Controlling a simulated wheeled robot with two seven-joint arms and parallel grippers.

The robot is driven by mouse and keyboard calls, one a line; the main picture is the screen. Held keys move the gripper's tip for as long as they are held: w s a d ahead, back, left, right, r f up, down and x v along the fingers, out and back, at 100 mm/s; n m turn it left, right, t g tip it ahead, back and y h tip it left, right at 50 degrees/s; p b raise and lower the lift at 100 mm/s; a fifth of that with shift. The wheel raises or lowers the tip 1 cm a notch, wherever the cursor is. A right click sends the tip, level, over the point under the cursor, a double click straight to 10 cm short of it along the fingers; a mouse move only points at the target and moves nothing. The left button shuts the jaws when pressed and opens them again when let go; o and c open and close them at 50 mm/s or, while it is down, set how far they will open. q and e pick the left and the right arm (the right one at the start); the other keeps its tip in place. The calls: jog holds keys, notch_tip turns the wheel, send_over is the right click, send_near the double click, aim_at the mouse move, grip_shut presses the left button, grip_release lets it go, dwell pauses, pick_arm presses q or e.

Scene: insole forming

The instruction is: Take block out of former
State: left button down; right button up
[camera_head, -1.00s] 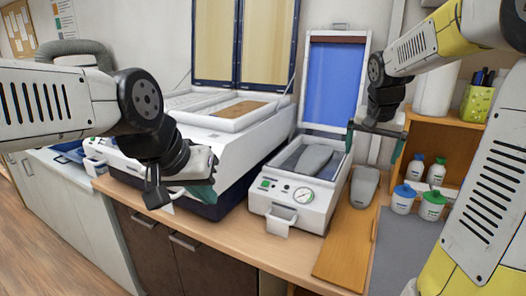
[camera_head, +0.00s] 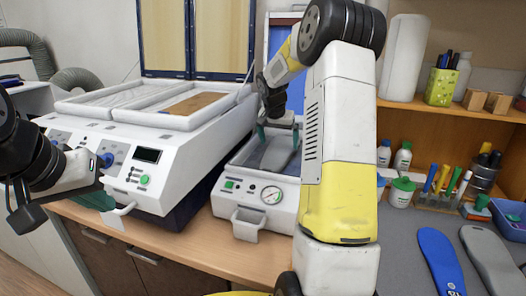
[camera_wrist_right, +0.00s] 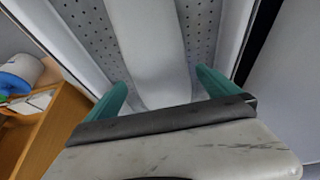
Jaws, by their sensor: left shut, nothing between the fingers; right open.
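The former (camera_head: 262,195) is a small white machine with a gauge and an open blue-lined lid (camera_head: 279,45). A grey foot-shaped block (camera_head: 275,152) lies in its tray, partly hidden by my right arm. My right gripper (camera_head: 279,132) is over the tray with its fingers pointing down. In the right wrist view its two green fingertips (camera_wrist_right: 164,90) are open, one on each side of the grey block (camera_wrist_right: 155,50), which lies on a perforated plate. Whether they touch it, I cannot tell. My left gripper (camera_head: 60,204) is shut and empty at the far left, in front of the larger machine.
A large white machine (camera_head: 160,150) stands left of the former. My right arm crosses the middle of the view. A blue insole (camera_head: 440,262) and a grey one (camera_head: 490,260) lie on the grey mat. Bottles (camera_head: 402,190), pens and a blue bin (camera_head: 508,220) stand at right.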

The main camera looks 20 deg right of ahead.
aim_at(280, 149)
jog(key=x, duration=0.3)
jog(key=shift+w+d+f, duration=0.15)
jog(key=shift+f, duration=0.15)
jog(key=c, duration=1.6)
jog(key=shift+r, duration=0.1)
